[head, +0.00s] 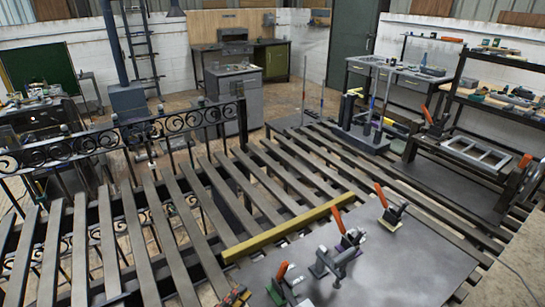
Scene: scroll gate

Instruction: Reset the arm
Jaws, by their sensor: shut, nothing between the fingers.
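My arm and gripper do not show in the head view. A black scroll gate (205,117) of wrought iron stands along the left far side of the slatted metal table (130,225), with a row of curls along its top. A grey plate (415,262) lies on the table at the front right. Orange-handled clamps stand on it, one at the upper right (391,212), one near the yellow bar (345,232) and one at the lower left (284,282). A grey clamp-like tool (334,262) stands between them.
A yellow bar (295,227) lies across the slats along the plate's edge. A rack of upright rods (362,134) and a frame-like fixture (478,153) stand at the far right. The slats at left are mostly bare. Benches and a grey cabinet (235,90) stand behind.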

